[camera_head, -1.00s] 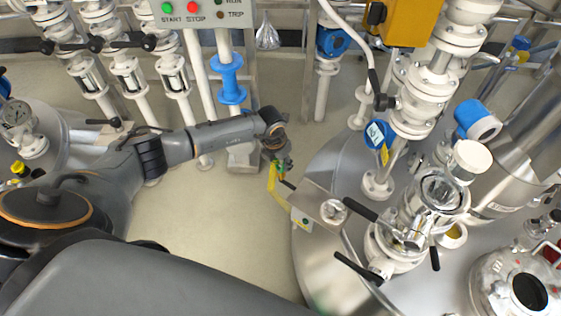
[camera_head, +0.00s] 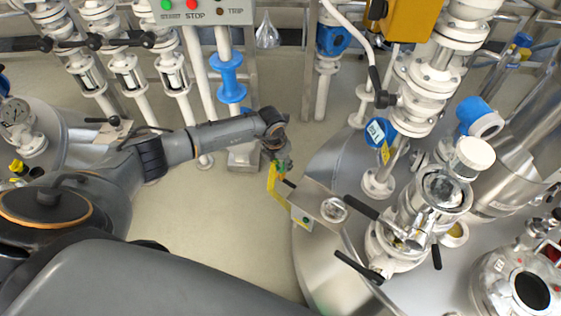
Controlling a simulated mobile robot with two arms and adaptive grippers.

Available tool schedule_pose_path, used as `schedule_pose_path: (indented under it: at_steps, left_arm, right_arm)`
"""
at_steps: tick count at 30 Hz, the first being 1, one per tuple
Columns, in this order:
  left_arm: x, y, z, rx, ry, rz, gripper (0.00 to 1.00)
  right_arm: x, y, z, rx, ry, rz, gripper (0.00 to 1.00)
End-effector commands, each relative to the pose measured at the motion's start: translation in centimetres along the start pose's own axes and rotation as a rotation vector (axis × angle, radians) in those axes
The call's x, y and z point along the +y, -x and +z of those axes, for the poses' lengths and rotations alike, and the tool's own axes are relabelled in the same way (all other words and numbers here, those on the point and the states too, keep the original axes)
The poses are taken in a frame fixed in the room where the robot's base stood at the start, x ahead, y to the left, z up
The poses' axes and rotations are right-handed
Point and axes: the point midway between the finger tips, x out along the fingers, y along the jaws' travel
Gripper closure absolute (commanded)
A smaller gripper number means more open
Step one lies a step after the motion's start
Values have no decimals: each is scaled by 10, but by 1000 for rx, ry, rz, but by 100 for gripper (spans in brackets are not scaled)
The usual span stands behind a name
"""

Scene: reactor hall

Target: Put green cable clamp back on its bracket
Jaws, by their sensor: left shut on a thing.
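My left arm reaches in from the left to the middle of the view, and its left gripper (camera_head: 279,159) points downward, small and partly hidden by the wrist. It is shut on the green cable clamp (camera_head: 283,167), of which only a small green patch shows at the fingertips. A yellow strip (camera_head: 279,190), perhaps the bracket, stands just below the clamp, beside a metal plate (camera_head: 322,204) at the vessel's edge. I cannot tell whether clamp and strip touch. My right gripper is not in view.
A steel vessel (camera_head: 325,165) with white valves (camera_head: 410,115) and black handles (camera_head: 361,208) stands right of the gripper. A blue pipe piece (camera_head: 230,78) and a control box (camera_head: 205,12) are behind. The floor (camera_head: 215,220) below the arm is clear.

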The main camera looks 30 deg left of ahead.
Motion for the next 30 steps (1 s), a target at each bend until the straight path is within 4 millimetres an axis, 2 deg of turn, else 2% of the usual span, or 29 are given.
schedule_pose_path:
  at_steps: [1, 2, 3, 6, 13, 17, 20, 30]
  left_arm:
    - [0, 0, 0, -1, 0, 0, 77]
    - [0, 0, 0, -1, 0, 0, 53]
    - [0, 0, 0, -1, 0, 0, 45]
    - [0, 0, 0, -1, 0, 0, 30]
    - [0, 0, 0, 0, 0, 0, 30]
    - [0, 3, 0, -1, 0, 0, 30]
    - [1, 12, 1, -1, 1, 0, 30]
    - [1, 62, 1, -3, 0, 0, 30]
  right_arm:
    - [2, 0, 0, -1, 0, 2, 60]
    - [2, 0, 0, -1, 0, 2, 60]
    - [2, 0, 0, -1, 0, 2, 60]
    - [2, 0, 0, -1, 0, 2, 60]
    - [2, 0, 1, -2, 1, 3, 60]
    - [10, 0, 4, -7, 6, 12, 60]
    - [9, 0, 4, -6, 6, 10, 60]
    - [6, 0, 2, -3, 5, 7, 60]
